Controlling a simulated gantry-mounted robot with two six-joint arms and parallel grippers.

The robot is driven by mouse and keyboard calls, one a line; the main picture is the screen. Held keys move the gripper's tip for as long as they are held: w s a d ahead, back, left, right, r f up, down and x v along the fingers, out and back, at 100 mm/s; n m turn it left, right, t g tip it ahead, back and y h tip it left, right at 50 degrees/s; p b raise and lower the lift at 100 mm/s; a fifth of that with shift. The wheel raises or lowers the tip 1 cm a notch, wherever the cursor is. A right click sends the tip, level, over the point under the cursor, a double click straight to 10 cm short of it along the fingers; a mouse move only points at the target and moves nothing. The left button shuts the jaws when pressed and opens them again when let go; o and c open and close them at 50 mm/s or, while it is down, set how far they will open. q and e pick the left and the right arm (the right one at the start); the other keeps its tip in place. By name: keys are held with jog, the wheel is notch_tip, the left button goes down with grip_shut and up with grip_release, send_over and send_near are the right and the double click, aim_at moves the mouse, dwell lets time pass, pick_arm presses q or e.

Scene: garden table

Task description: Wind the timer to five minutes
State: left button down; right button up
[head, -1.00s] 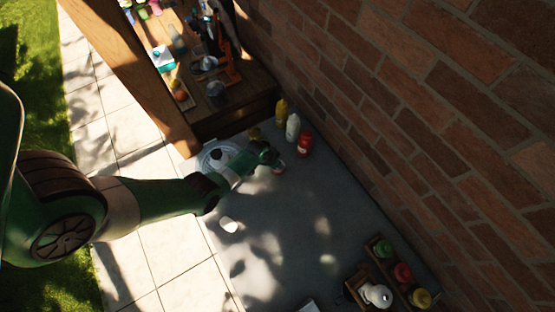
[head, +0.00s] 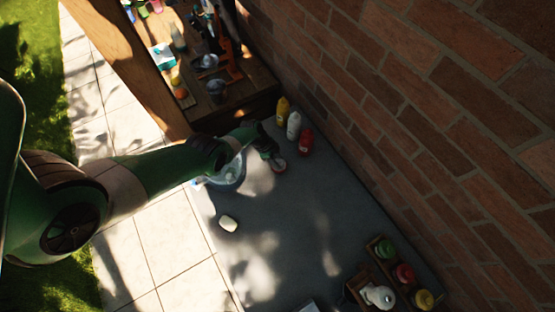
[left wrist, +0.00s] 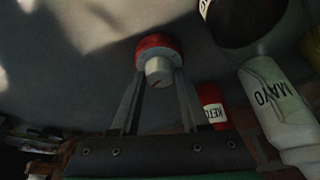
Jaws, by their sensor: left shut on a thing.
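The timer is a small red round base with a white knob. It shows at the top centre of the left wrist view (left wrist: 157,42) and near the bottles in the head view (head: 279,164). My left gripper (left wrist: 158,74) has its two fingers closing in on either side of the white knob, shut on it. A thin red mark shows on the knob's face; the scale is too small to read. In the head view my left gripper (head: 268,152) reaches in from the left and partly hides the timer. My right gripper is in neither view.
Yellow (head: 282,109), white mayo (head: 294,126) and red ketchup (head: 305,141) bottles stand by the brick wall, close to the timer. A bluish bowl (head: 229,178) lies under my left arm. A small white object (head: 228,223) and a jar rack (head: 376,244) are nearer; the grey top between is clear.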

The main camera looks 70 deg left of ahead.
pick_arm(q)
jog(key=shift+m, duration=0.6)
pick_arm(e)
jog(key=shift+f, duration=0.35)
pick_arm(q)
jog(key=shift+c, duration=2)
grip_release()
